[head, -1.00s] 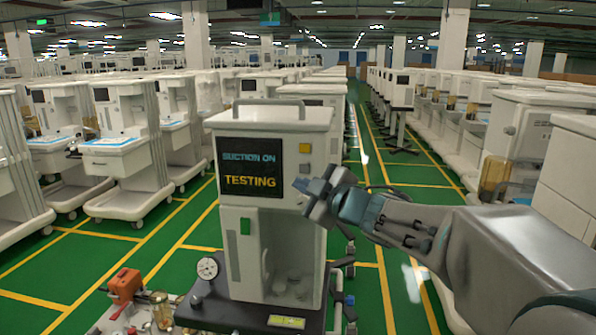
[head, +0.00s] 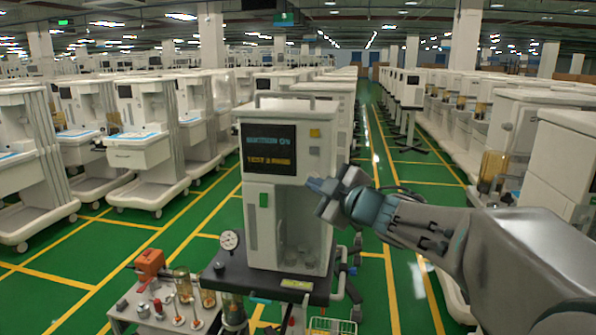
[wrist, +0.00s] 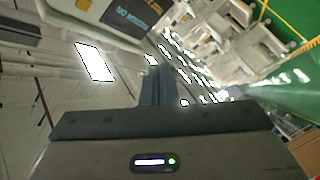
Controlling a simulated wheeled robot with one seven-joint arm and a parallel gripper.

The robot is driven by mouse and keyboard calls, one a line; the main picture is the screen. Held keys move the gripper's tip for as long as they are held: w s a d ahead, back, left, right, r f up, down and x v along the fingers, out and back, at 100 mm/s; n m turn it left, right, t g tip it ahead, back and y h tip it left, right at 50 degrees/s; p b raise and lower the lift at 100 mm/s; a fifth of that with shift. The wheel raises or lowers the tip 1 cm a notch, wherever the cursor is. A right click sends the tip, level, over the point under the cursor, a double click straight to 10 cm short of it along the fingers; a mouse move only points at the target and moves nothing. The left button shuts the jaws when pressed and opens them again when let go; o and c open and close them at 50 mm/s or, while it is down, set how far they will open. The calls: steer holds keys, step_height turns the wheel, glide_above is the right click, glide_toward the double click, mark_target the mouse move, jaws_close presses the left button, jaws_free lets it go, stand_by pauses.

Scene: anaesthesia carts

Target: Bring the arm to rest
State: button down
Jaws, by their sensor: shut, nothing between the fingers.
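My gripper (head: 316,184) is in the head view, right of centre, at the end of my grey arm coming in from the right edge. It is shut and empty, its fingers pointing left.
Rows of white carts (head: 145,150) line the left and right. A green aisle with yellow lines (head: 440,180) runs back between them.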

steer(key=s+d+f+m+g+h, duration=0.2)
steer(key=s+d+f+m+h, duration=0.6)
steer(key=d+f+m+h, duration=0.35)
steer(key=s+f+m+g+y, duration=0.1)
steer(key=s+f+g, duration=0.3)
steer(key=s, duration=0.5)
steer(key=s+f+m+g, duration=0.4)
steer(key=s+f+g, duration=0.1)
steer(key=s, duration=0.5)
steer(key=shift+s+a+f+y, duration=0.25)
steer(key=shift+s+f+y, duration=0.1)
steer(key=shift+f, duration=0.3)
stand_by(2.4)
